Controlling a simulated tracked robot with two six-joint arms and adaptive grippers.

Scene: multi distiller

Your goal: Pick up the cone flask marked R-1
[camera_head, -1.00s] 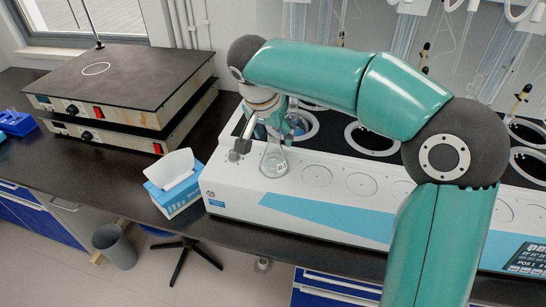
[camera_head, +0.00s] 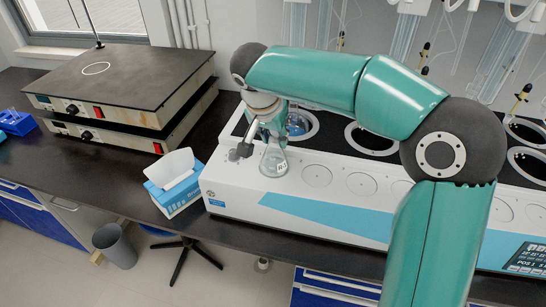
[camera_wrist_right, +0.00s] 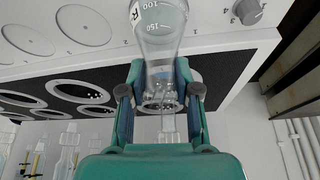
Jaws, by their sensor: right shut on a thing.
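The clear cone flask (camera_head: 274,161) bears a small white label that reads like R-1, and stands upright on the white front ledge of the distiller, at its left end. In the right wrist view the flask (camera_wrist_right: 160,28) shows 100 and 150 marks on its glass. My right gripper (camera_head: 268,125) comes down over the flask from above and behind. In the wrist view its two fingers lie on either side of the flask's neck and are shut on it. I cannot see a gap between flask and ledge. My left gripper is not in view.
The distiller (camera_head: 325,212) has round wells in its dark top and a grey knob (camera_head: 240,153) left of the flask. A tissue box (camera_head: 175,185) stands to its left. Stacked hot plates (camera_head: 120,85) stand further left. Glass tubes hang behind.

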